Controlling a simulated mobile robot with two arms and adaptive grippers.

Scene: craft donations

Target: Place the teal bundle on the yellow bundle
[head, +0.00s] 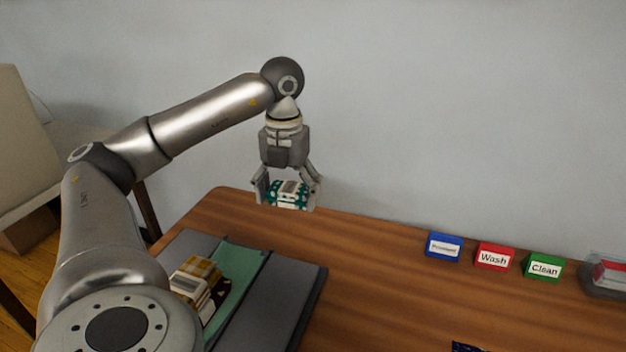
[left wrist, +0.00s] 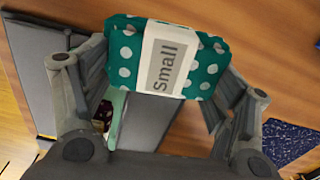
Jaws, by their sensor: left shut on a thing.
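The teal bundle (head: 290,194) has white dots and a white band. It also fills the top of the left wrist view (left wrist: 205,75), where its band reads "Small". My left gripper (head: 288,190) is shut on it and holds it above the back left of the table. The yellow bundle (head: 200,270), plaid with a pale band, lies at the lower left of the head view on a grey and green mat. It is to the left of and below the gripper, partly hidden by my arm. My right gripper is not in view.
The grey and green mat (head: 290,290) covers the table's left part. A dark bundle (head: 215,301) lies against the yellow one. Blue (head: 444,246), red (head: 495,256) and green (head: 543,267) label blocks stand at the right, near a clear container (head: 606,275). The middle of the table is bare.

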